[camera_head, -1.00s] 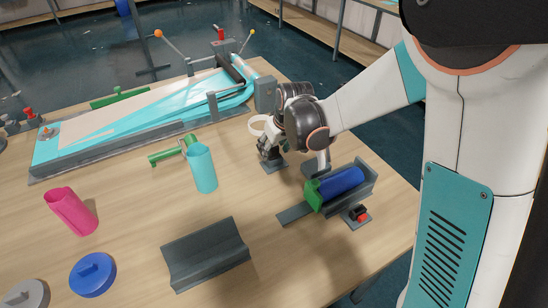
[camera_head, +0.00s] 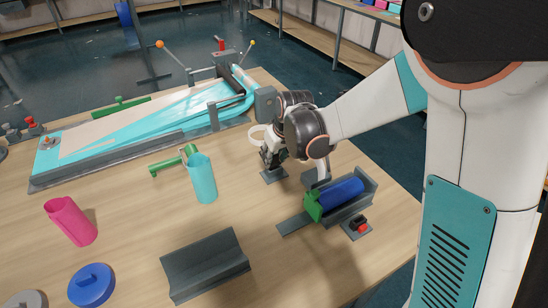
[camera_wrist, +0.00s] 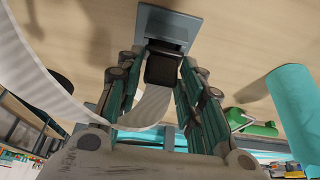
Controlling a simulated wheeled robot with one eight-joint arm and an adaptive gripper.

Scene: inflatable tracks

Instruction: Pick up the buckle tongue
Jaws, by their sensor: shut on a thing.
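The buckle tongue (camera_wrist: 161,70) is a dark block at the end of a pale strap (camera_wrist: 152,106) in the wrist view. My gripper (camera_wrist: 161,76) is shut on it, with one finger along each side. The tongue is just above or at a grey holder plate (camera_wrist: 170,24); I cannot tell whether they touch. In the head view my gripper (camera_head: 271,158) points down over the small grey plate (camera_head: 274,176), and the tongue is mostly hidden by the fingers. A pale loop of strap (camera_head: 258,134) shows behind the gripper.
A grey cradle with a blue roller (camera_head: 341,192) is close on the right. A cyan inflatable track (camera_head: 165,125) lies behind. A grey channel (camera_head: 204,264) is in front.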

